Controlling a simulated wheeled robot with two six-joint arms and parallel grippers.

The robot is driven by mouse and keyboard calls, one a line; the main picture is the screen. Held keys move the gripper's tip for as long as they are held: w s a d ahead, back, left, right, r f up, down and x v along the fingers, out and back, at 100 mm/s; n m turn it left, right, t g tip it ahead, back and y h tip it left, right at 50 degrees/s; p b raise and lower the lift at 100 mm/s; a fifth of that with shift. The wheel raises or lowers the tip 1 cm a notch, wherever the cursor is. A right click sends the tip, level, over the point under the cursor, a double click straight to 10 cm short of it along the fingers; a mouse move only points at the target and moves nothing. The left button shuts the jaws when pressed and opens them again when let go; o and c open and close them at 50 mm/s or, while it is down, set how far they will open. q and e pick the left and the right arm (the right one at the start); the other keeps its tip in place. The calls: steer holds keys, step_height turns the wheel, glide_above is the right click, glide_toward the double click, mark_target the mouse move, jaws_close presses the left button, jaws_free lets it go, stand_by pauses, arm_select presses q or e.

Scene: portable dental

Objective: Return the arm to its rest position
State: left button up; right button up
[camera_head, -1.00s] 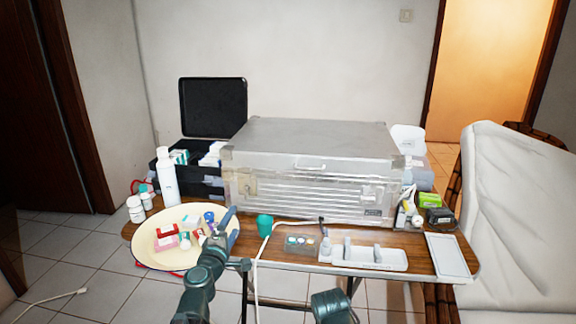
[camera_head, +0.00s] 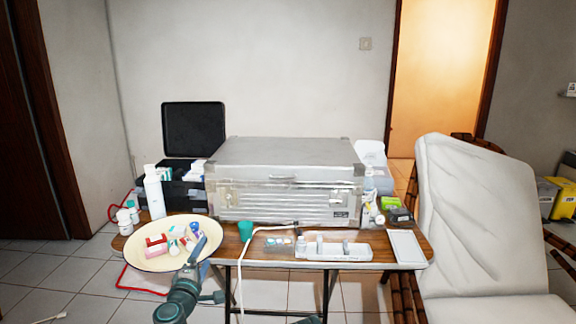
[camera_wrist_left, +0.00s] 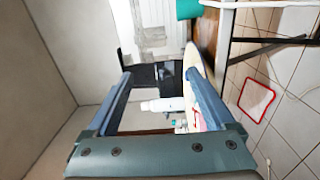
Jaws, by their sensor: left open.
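My left arm rises from the bottom of the head view. Its gripper (camera_head: 199,247) is at the right part of the cream plate (camera_head: 146,263), overlapping its rim in the picture. I cannot tell how high it is above the plate. In the left wrist view the two blue fingers (camera_wrist_left: 158,78) are wide apart with nothing held between them. A white bottle (camera_wrist_left: 163,104) shows beyond them in the gap. My right gripper is not in view; only a sliver of dark green arm shows at the bottom edge of the head view.
The plate holds several small items. A silver case (camera_head: 285,180) stands on the wooden table (camera_head: 230,245). A green cup (camera_head: 245,230), a white tray (camera_head: 333,250) and a white cable (camera_head: 240,285) are right of my gripper. A white reclining chair (camera_head: 470,220) stands at right.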

arm_select(q)
steer(key=s+d+f+m+g+h, duration=0.3)
steer(key=d+f+m+g, duration=0.1)
steer(key=d+f+m, duration=0.25)
steer(key=s+d+f+m+g+h, duration=0.3)
steer(key=d+f+m+g, duration=0.15)
steer(key=d+m, duration=0.2)
steer(key=s+a+f+m+g+y, duration=0.2)
steer(key=s+a+f+g+y, duration=0.25)
steer(key=s, duration=0.25)
steer(key=s+a+f+m+g+y, duration=0.2)
steer(key=s+a+f+g+y, duration=0.15)
steer(key=s+f, duration=0.3)
steer(key=s+d+m+g, duration=0.2)
steer(key=s+d+m, duration=0.3)
steer(key=d, duration=0.7)
step_height(320, 180, up, 27)
steer(key=n+p, duration=0.1)
steer(key=p, duration=2.5)
steer(key=shift+s+p, duration=0.35)
steer(key=shift+s, duration=0.1)
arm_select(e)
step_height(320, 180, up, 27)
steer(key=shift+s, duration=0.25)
arm_select(q)
steer(key=shift+d, duration=0.1)
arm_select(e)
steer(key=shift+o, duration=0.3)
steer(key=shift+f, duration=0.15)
